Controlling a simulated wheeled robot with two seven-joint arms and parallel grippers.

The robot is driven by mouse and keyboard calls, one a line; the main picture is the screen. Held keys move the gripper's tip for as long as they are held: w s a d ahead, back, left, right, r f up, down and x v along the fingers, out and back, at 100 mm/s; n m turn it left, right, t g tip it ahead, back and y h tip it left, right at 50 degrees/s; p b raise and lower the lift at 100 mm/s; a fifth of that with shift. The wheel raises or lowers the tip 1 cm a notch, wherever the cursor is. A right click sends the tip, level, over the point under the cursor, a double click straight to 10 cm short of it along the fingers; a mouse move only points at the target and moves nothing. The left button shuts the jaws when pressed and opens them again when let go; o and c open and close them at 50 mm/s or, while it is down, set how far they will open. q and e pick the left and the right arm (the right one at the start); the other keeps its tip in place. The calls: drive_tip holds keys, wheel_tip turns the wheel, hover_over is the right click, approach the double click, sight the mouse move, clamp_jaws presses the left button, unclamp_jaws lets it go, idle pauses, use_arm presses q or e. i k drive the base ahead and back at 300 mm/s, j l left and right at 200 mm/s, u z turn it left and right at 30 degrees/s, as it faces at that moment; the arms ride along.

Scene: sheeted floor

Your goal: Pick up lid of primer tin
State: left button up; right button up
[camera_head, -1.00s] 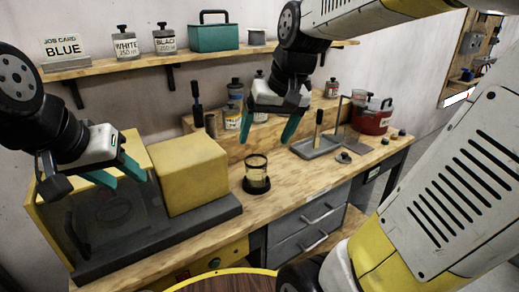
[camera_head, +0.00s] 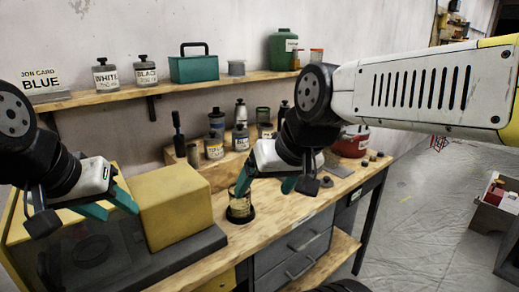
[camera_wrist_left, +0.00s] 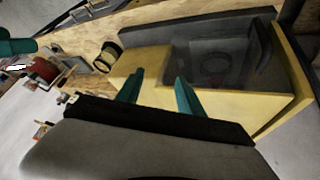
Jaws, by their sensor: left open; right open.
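No label reading primer is legible, so I cannot tell which tin is the primer tin or where its lid is. A small open-looking container (camera_head: 238,208) with a dark base stands on the bench. A similar container (camera_wrist_left: 107,56) shows in the left wrist view. My right gripper (camera_head: 265,187) is open, with its teal fingers pointing down just right of that container and partly over it in the picture. My left gripper (camera_head: 112,205) is open and empty in front of the yellow box at left. Its open fingers also show in the left wrist view (camera_wrist_left: 160,78).
The yellow box (camera_head: 177,208) and a dark-windowed cabinet (camera_head: 90,255) fill the bench's left. Several labelled tins and bottles stand on a riser behind. A red pot (camera_head: 350,146) and small dark pieces (camera_head: 372,155) are at the right. A wall shelf (camera_head: 185,88) runs above.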

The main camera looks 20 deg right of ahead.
sight(326, 181)
drive_tip(key=z, duration=1.2)
